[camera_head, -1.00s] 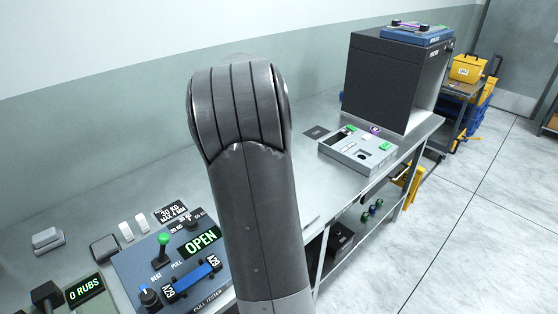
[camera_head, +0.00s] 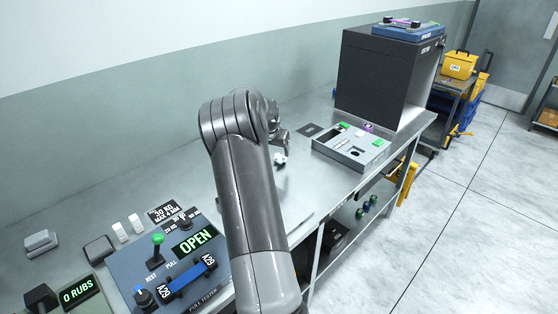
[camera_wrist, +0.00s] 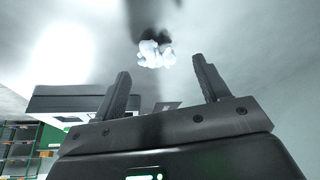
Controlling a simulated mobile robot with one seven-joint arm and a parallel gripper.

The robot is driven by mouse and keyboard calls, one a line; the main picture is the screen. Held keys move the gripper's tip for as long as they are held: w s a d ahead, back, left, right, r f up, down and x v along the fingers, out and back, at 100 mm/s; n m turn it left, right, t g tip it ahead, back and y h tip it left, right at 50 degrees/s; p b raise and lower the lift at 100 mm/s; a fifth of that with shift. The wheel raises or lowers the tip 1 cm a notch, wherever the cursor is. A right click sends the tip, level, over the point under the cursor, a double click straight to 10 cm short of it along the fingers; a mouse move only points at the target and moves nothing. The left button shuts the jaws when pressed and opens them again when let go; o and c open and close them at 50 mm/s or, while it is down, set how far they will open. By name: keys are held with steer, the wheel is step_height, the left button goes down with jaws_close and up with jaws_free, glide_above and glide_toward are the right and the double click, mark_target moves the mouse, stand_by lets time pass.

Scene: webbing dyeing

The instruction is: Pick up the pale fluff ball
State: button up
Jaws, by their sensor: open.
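The pale fluff ball (camera_wrist: 155,53), a small white lumpy tuft, shows in the wrist view just beyond my two fingertips, roughly centred between them. A dark shadow or reflection lies on the grey metal surface beside it. In the head view the fluff ball (camera_head: 280,158) is a small white patch on the steel bench top (camera_head: 300,196), close below my gripper (camera_head: 280,134). My gripper (camera_wrist: 161,72) is open and empty, its dark fingers spread wider than the ball. My arm partly hides the gripper in the head view.
The blue pull tester (camera_head: 178,262), reading OPEN, is at the front left. Bare bench lies around the ball.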

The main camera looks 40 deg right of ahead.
mark_target(278, 156)
steer(key=x, duration=0.5)
steer(key=shift+s+d, duration=0.1)
steer(key=shift+s, duration=0.05)
steer(key=shift+c, duration=0.5)
steer(key=c, duration=0.9)
